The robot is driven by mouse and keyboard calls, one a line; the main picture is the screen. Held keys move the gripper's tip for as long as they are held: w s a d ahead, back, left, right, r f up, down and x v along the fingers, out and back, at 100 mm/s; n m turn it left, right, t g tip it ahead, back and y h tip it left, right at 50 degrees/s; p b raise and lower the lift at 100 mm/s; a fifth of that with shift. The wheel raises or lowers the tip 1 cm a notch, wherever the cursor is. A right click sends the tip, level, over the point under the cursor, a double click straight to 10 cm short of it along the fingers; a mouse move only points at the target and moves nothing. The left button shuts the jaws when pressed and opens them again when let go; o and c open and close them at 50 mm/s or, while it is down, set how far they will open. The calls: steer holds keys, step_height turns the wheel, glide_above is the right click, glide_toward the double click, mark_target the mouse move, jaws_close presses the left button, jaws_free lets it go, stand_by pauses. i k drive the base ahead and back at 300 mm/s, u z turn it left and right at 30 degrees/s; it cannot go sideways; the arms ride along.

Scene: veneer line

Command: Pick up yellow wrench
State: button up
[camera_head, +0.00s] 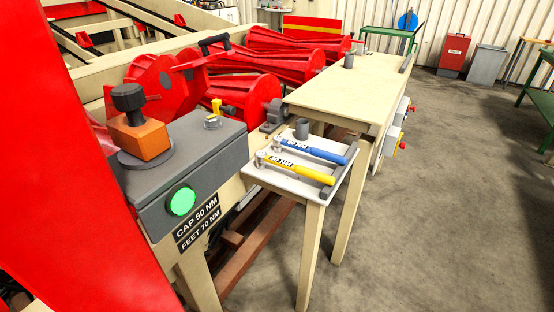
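The yellow wrench (312,173) lies on a small white-topped stand (270,180) near the middle of the view. Its grey head points left, its handle points right, and a white label with black print sits on its shaft. A blue wrench (328,155) lies behind it, roughly parallel and close by. My gripper is not in view, and nothing is seen touching the yellow wrench.
Left of the stand is a grey box (185,165) with a green button (181,201) and an orange block. A grey cup-like part (301,129) stands behind the wrenches. A long beige table (352,88) and red rollers (245,95) lie beyond.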

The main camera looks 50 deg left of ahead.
mark_target(261, 157)
steer(key=u, duration=0.9)
steer(key=i, duration=1.05)
steer(key=u, duration=0.9)
